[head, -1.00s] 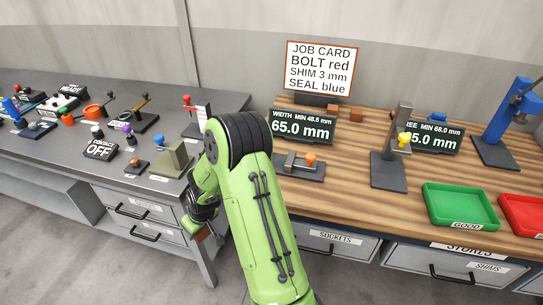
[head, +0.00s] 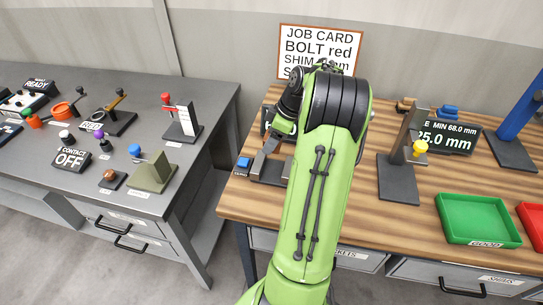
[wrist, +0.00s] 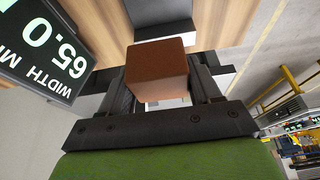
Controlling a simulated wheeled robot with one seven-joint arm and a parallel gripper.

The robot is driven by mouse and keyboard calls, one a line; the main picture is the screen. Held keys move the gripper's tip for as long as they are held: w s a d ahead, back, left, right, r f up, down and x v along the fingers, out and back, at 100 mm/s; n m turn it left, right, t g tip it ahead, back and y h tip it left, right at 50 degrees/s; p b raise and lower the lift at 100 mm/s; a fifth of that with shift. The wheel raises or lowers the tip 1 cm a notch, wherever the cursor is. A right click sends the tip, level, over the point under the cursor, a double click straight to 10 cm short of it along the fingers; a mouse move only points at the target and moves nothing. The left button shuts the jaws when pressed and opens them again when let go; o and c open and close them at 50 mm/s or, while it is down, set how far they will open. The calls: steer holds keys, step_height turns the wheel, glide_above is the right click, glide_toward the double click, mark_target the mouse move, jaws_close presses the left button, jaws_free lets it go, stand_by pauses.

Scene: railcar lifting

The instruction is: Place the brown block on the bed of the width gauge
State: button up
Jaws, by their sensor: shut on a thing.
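The brown block (wrist: 158,70) is held between the two dark fingers of my gripper (wrist: 161,88) in the wrist view. Beyond it, at the top of that view, is a dark grey part that looks like the width gauge (wrist: 160,16). I cannot tell whether the block touches it. In the head view the width gauge (head: 268,172) sits at the left end of the wooden bench, partly behind my arm. The width display (wrist: 45,45) reads 65.0 in the wrist view.
A gauge stand with a yellow knob (head: 397,180) stands right of my arm. A green tray (head: 478,218) is farther right. The job card (head: 320,42) is behind, partly covered by my arm. A gap separates the wooden bench from the grey bench (head: 60,180).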

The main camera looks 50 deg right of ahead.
mark_target(268, 170)
steer(key=f, duration=0.2)
steer(key=s+a+f+b, duration=0.1)
steer(key=shift+f, duration=0.15)
step_height(268, 170, down, 6)
steer(key=shift+w+d+f+b, duration=0.1)
steer(key=shift+d+b, duration=0.05)
steer(key=shift+b, duration=0.3)
steer(key=shift+f, duration=0.1)
steer(key=o, duration=1.2)
steer(key=shift+o, duration=0.2)
